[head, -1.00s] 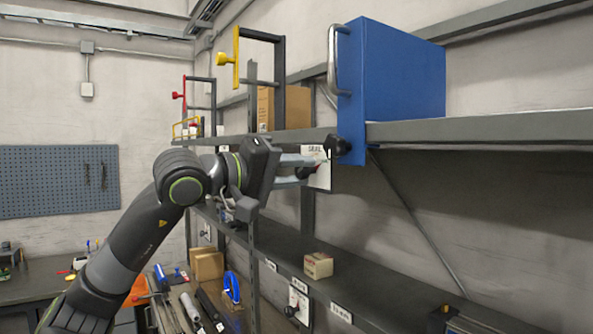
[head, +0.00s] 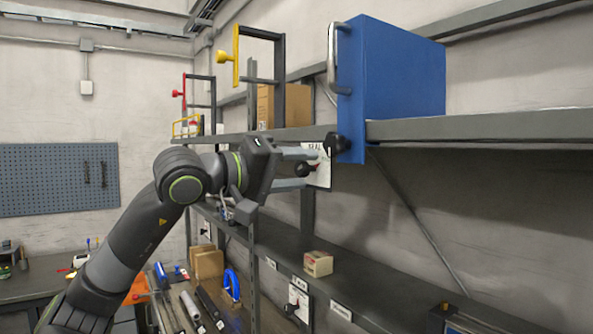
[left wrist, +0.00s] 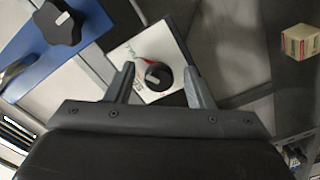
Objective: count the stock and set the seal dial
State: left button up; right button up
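The seal dial is a black knob (head: 303,170) on a white plate (head: 321,172) marked SEAL, below the upper shelf. In the left wrist view the knob (left wrist: 158,75) has a white pointer line, with a little red beside it. My left gripper (head: 310,168) is open, its fingers on either side of the knob; in the left wrist view the fingers (left wrist: 159,72) show gaps to it. A small carton (head: 318,264) sits on the lower shelf, and brown boxes (head: 208,264) stand further back. My right gripper is not in view.
A blue cabinet (head: 400,85) with a metal handle and a black knob (head: 336,145) juts out just right of the gripper. Yellow (head: 235,57) and red (head: 183,93) handled frames stand at the left. The lower shelf (head: 375,300) is mostly clear.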

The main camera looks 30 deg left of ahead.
pick_arm(q)
jog(key=shift+s+a+f+b, duration=0.15)
jog(key=shift+s+a+b, duration=0.2)
jog(key=shift+s+b, duration=0.35)
jog(key=b+v, duration=1.2)
jog(key=v, duration=0.4)
jog(key=shift+d, duration=0.1)
